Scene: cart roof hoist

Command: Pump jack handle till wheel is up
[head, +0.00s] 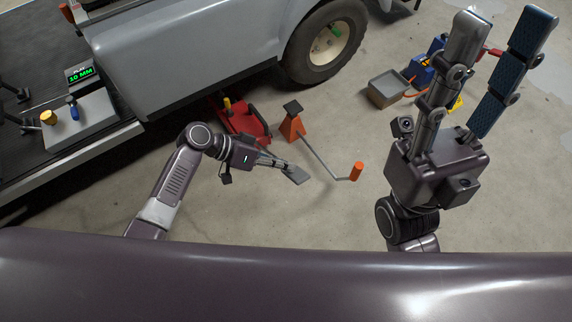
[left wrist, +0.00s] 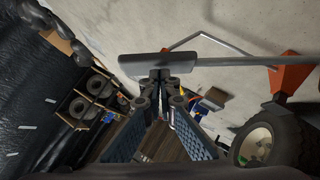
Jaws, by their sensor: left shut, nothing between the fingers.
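The jack handle is a grey bar ending in a flat grey plate (head: 298,176); the plate also shows in the left wrist view (left wrist: 158,66). The bar leads back toward the red floor jack (head: 243,124), beside the vehicle. My left gripper (head: 290,167) is shut with nothing between its fingers. Its tips are at the plate, which partly covers them in the left wrist view; I cannot tell whether they touch. The vehicle's wheel (head: 325,42) has a dark tyre and pale hub; its ground clearance is unclear. My right gripper (head: 500,28) is open, raised and empty at the right.
An orange stand (head: 292,125) stands right of the jack, with a bent rod ending in an orange grip (head: 357,171). A display (head: 80,72) reading 10 MM stands at the left. Concrete floor in front is clear.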

